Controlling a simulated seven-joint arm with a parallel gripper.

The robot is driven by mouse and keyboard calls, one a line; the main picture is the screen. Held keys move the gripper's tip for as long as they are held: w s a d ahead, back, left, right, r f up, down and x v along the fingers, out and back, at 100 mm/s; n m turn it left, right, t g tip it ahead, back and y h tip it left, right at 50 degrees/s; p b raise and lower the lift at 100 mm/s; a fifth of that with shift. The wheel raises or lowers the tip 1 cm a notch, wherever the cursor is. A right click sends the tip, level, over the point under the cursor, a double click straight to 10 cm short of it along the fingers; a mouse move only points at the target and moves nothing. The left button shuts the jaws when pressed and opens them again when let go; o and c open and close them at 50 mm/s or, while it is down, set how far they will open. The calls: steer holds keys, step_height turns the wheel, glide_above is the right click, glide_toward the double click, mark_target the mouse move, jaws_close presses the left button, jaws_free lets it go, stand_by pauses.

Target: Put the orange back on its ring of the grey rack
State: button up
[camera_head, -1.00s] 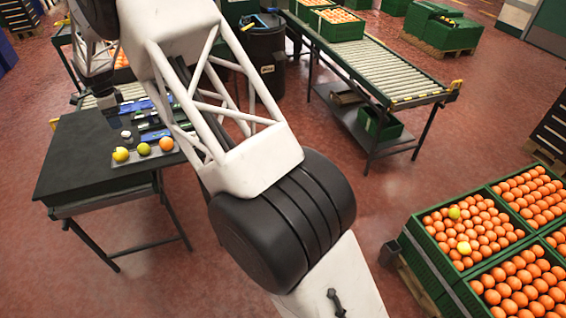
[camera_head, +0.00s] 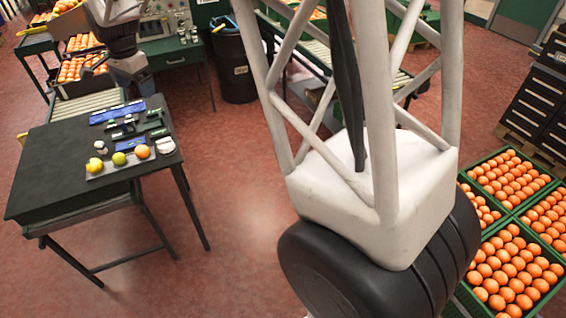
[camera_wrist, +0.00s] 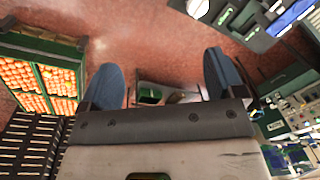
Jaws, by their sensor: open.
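The orange (camera_head: 142,151) is at the right end of a row with a yellow-green fruit (camera_head: 119,158) and a yellow fruit (camera_head: 94,165). They are along the narrow grey rack (camera_head: 107,172) at the front edge of the dark table. The head view is too small to tell whether the orange sits in a ring. My gripper (camera_wrist: 164,80) is open and empty in the wrist view, its two blue fingers spread wide, with floor and distant objects behind them. No orange shows between the fingers.
The dark table (camera_head: 50,180) also bears blue trays (camera_head: 117,112), dark green tools and small white items (camera_head: 165,146). Crates of oranges (camera_head: 515,265) stand at lower right. A dark bin (camera_head: 233,70) and a roller conveyor are behind.

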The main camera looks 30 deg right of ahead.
steer(key=s+d+r+n, duration=0.2)
steer(key=s+d, duration=0.4)
steer(key=s, duration=0.4)
steer(key=s+d+r+n+t, duration=0.1)
steer(key=s+d+n, duration=0.2)
steer(key=s+d, duration=0.5)
steer(key=s+d+r+n, duration=0.2)
steer(key=s+d, duration=0.2)
steer(key=s, duration=0.8)
steer(key=s+d+f+n, duration=0.1)
steer(key=s+d+f, duration=0.1)
steer(key=s, duration=0.5)
steer(key=s+d+f+n, duration=0.2)
steer(key=s, duration=0.5)
steer(key=shift+f+n+t, duration=0.2)
steer(key=shift+n+t, duration=0.1)
steer(key=shift+s, duration=0.1)
